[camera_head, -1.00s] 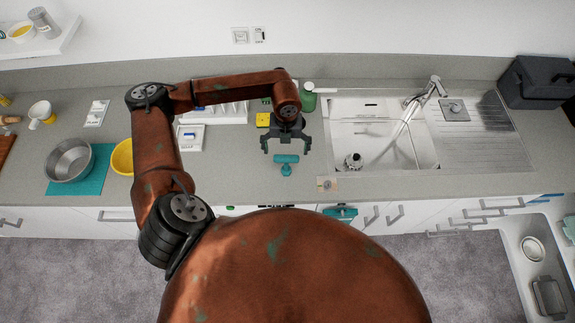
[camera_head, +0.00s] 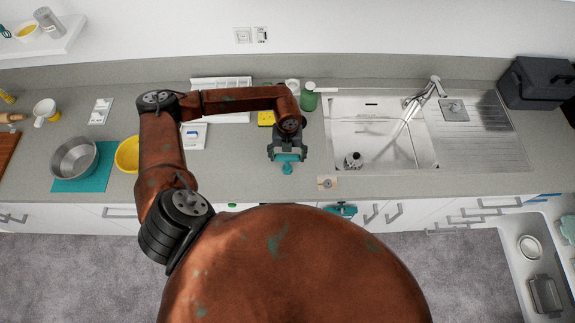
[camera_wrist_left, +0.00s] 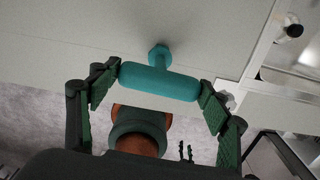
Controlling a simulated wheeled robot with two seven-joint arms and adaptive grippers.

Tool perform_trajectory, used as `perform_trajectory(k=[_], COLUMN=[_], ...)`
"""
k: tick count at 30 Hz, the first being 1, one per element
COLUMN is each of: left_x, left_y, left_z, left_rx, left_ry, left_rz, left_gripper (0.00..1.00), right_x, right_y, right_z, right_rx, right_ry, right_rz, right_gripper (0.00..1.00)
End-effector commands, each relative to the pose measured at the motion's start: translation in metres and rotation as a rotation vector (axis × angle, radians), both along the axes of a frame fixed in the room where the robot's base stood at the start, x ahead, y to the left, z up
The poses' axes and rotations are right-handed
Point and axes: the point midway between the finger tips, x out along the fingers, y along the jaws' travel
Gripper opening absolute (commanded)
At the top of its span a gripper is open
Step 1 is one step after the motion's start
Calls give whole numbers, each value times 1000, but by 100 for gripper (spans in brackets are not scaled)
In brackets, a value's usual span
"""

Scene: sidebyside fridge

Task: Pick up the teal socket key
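The teal socket key (camera_head: 287,168) is at the counter's front middle, below my left gripper (camera_head: 287,154). In the left wrist view the key (camera_wrist_left: 160,82) shows a thick crossbar handle and a short stem with a hexagonal end pointing away. My left gripper (camera_wrist_left: 161,80) has one fingertip against each end of the handle, with no clear gap. I cannot tell whether the key is off the counter. My right gripper is not in view.
The sink (camera_head: 372,140) is to the right, with a small card-like piece (camera_head: 327,183) near its front left corner. A green bottle (camera_head: 308,97) and a yellow block (camera_head: 266,118) stand behind the gripper. A yellow bowl (camera_head: 127,155) and a metal bowl (camera_head: 75,158) are at left.

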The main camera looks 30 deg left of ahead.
Motion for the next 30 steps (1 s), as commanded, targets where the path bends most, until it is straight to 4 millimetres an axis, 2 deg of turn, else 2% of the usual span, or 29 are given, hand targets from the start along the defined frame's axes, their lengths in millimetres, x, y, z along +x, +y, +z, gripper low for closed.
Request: perform_trajectory(k=[2,21,30], left_x=[0,0,1], left_y=[0,0,0], left_z=[0,0,3], left_rx=[0,-1,0], left_ry=[0,0,-1], left_rz=[0,0,0], left_gripper=[64,20,20], right_x=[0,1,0], right_y=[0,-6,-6], right_z=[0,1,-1], right_rx=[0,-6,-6], right_ry=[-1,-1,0], right_rz=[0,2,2], right_gripper=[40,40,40])
